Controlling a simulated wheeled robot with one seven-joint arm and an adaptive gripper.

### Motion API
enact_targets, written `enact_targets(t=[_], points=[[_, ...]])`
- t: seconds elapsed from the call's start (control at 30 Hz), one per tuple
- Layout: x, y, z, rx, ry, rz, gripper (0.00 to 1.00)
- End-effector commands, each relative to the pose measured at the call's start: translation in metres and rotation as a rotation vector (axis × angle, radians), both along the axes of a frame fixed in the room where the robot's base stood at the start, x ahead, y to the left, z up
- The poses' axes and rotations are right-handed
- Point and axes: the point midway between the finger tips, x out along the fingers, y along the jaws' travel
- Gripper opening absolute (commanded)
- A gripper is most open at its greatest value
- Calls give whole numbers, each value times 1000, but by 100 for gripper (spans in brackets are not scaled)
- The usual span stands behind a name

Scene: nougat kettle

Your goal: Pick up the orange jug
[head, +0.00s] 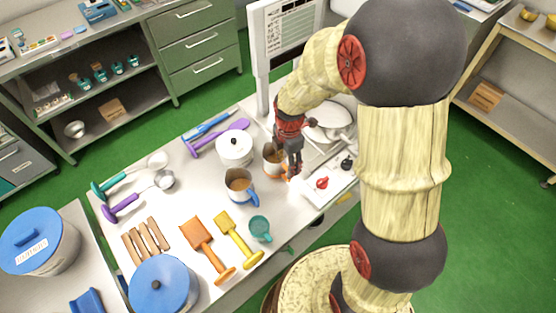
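The orange jug (271,168) stands on the white worktop, a small pale metal jug with orange at its lower part and brown contents. My gripper (295,172) points down at the jug's right side, with its dark fingers by the orange handle area. The fingers overlap the jug's right edge in this view. Whether they touch it, and whether they are open or shut on it, is too small to tell.
A blue-handled jug (240,188) stands in front left of the orange jug. A white lidded pot (234,148) is behind left, and a white panel with a red knob (322,183) is to the right. A teal cup (260,228) and paddles (206,246) lie nearer.

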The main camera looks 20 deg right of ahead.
Motion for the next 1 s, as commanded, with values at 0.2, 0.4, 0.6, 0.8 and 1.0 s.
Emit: enact_targets(t=[0.2, 0.4, 0.6, 0.8, 1.0], points=[[1, 0, -15, 0, 18, 68, 51], [1, 0, -36, -1, 19, 69, 51], [4, -1, -61, -1, 19, 68, 51], [5, -1, -84, -1, 17, 67, 51], [6, -1, -88, -1, 16, 67, 51]])
